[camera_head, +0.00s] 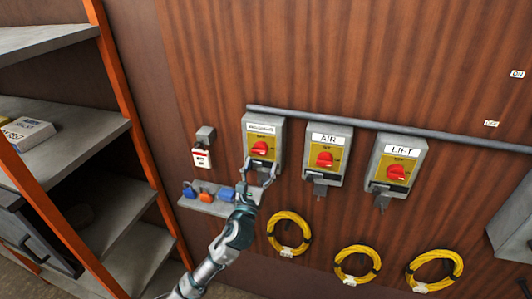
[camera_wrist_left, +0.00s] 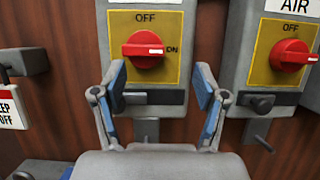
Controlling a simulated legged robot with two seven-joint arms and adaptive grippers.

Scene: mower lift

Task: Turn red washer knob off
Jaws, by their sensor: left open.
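The red washer knob (camera_head: 260,148) is on the leftmost grey switch box (camera_head: 279,128) on the wood wall. In the left wrist view the red knob (camera_wrist_left: 144,50) lies horizontal on its yellow plate (camera_wrist_left: 174,22), its white mark at the right beside ON. OFF is printed above it. My left gripper (camera_head: 261,172) is just below the knob in the head view. In the wrist view its two blue-padded fingers (camera_wrist_left: 161,85) are spread apart below the knob, one to each side, with nothing between them. No contact with the knob is visible. My right gripper is not in view.
The AIR box (camera_head: 345,139) and LIFT box (camera_head: 420,152) stand to the right, each with a red knob. A grey conduit (camera_head: 460,135) runs above them. Yellow cable coils (camera_head: 288,216) hang below. A small ledge (camera_head: 190,203) with blue and orange items and an orange-framed shelf (camera_head: 118,80) are left.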

